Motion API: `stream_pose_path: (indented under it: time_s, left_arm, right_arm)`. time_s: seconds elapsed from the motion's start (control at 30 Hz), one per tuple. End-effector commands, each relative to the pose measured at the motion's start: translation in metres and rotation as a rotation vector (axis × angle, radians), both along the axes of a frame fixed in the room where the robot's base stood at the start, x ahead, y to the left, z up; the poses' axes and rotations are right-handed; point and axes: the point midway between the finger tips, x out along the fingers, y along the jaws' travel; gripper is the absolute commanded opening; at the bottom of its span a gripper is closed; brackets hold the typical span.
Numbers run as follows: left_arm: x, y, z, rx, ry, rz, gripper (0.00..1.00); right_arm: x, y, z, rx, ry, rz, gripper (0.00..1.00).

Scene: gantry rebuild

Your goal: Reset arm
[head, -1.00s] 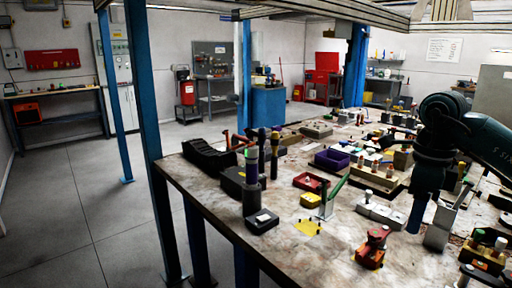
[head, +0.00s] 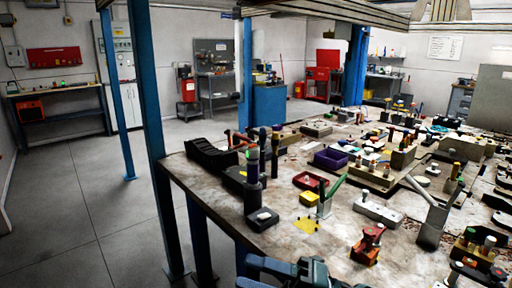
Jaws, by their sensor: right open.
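My right gripper (head: 255,273) shows at the bottom edge of the head view, in front of the near edge of the workbench (head: 290,245). Its two bluish fingers point left and are apart, with nothing seen between them. Part of it is cut off by the frame's lower edge. It is clear of the objects on the bench. My left gripper is not in view.
The bench holds many small items: a purple bin (head: 330,159), a red clamp block (head: 366,245), a grey upright holder (head: 432,225) and a dark post (head: 252,180). Blue gantry posts (head: 150,130) stand at its left. The floor (head: 90,220) at left is clear.

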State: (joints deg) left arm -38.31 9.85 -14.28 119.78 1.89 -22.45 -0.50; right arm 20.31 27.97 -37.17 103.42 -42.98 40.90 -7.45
Motion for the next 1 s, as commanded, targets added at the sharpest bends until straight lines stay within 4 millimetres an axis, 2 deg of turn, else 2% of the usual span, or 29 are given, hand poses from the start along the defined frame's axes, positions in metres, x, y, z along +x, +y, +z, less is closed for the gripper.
stream_pose_path:
  time_s: [0.07, 0.17, 0.27, 0.37, 0.43, 0.5, 0.6, 0.7, 0.77, 1.0]
  left_arm:
    - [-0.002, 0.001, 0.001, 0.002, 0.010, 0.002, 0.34]
    - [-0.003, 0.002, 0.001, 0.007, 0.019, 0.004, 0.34]
    - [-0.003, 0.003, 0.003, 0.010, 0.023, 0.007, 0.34]
    - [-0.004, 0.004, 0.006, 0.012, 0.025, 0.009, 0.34]
    - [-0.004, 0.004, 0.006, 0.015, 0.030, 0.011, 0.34]
    - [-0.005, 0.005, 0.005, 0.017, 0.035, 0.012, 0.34]
    - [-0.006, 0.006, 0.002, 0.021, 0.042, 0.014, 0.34]
    - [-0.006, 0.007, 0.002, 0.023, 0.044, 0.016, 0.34]
    - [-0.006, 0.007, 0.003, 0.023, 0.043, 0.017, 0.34]
    - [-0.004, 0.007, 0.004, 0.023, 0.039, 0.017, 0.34]
  right_arm:
    - [0.006, -0.010, -0.009, 0.154, 0.237, -0.133, 0.51]
    - [0.016, -0.034, -0.036, 0.312, 0.537, -0.308, 0.51]
    - [0.014, -0.063, -0.082, 0.440, 0.855, -0.488, 0.51]
    - [-0.007, -0.094, -0.139, 0.542, 1.181, -0.665, 0.51]
    - [-0.032, -0.111, -0.178, 0.594, 1.389, -0.777, 0.51]
    - [-0.058, -0.124, -0.208, 0.629, 1.558, -0.863, 0.51]
    - [-0.090, -0.134, -0.238, 0.658, 1.734, -0.951, 0.51]
    - [-0.111, -0.140, -0.254, 0.672, 1.834, -1.002, 0.51]
    - [-0.118, -0.141, -0.258, 0.675, 1.865, -1.017, 0.51]
    - [-0.120, -0.142, -0.261, 0.676, 1.878, -1.022, 0.51]
